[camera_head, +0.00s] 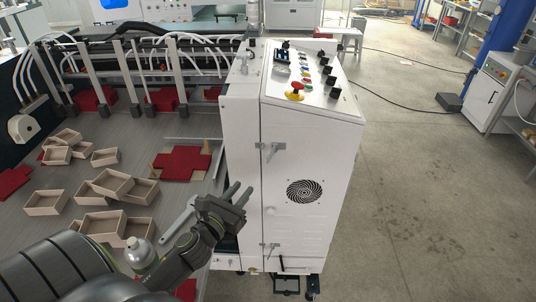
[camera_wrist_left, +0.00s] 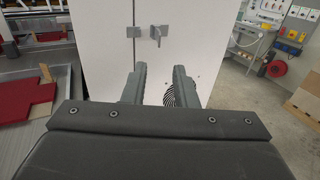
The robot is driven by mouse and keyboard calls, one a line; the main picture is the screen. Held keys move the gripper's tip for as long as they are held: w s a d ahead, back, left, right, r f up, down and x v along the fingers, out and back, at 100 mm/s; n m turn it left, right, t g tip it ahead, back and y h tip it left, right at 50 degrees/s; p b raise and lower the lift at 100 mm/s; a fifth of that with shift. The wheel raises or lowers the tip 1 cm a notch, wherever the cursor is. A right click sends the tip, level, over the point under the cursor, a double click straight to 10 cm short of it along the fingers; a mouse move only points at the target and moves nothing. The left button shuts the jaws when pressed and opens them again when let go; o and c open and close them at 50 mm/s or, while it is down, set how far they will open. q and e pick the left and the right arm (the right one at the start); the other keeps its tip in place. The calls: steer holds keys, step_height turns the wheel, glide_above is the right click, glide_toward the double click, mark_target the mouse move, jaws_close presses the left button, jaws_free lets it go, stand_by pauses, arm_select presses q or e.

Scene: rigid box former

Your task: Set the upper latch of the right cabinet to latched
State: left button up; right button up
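The right cabinet (camera_head: 312,170) is white, with a sloped control panel on top. A similar lower latch (camera_head: 270,248) sits below. My left gripper (camera_head: 241,190) is open and empty, in front of the cabinet, below and left of the upper latch, apart from it. My right gripper is out of view.
A round fan grille (camera_head: 304,191) is on the cabinet front. A red emergency button (camera_head: 297,88) is on its panel. Open wooden boxes (camera_head: 125,186) and red blanks (camera_head: 181,162) lie on the machine bed at left. The floor (camera_head: 430,200) at right is clear.

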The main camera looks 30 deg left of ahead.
mark_target(268, 157)
arm_select(q)
steer(key=w, duration=0.5)
steer(key=w+a+p, duration=0.1)
steer(key=w, duration=0.4)
steer(key=w+p, duration=0.1)
steer(key=w, duration=0.5)
steer(key=shift+a, duration=0.3)
steer(key=shift+c, duration=0.3)
jaws_close()
